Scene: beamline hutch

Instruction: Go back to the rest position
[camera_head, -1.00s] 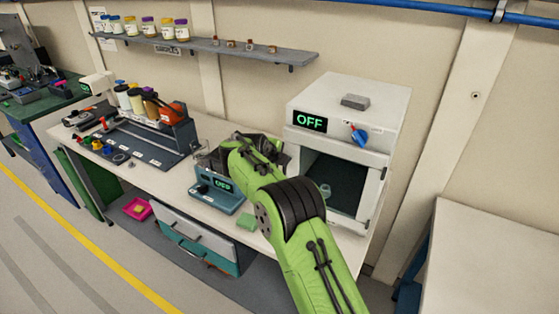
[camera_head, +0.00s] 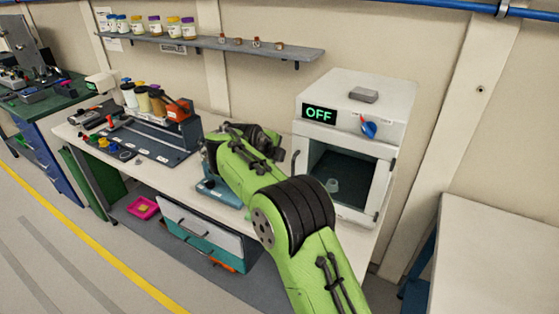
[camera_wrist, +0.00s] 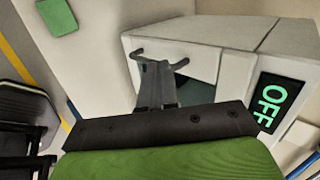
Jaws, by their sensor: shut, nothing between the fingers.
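My gripper (camera_wrist: 157,85) shows in the wrist view with its fingers together and nothing between them. In that view it points toward a white cabinet (camera_wrist: 190,45), with the cabinet's lit OFF display (camera_wrist: 275,100) at the right. I cannot tell how far the fingers are from it. In the head view my green arm reaches over the bench, and the fingertips cannot be made out behind its links.
A teal device (camera_head: 220,192) is partly behind my arm. A bottle rack (camera_head: 140,138) stands left, under a shelf (camera_head: 215,46). A green block (camera_wrist: 57,16) shows in the wrist view.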

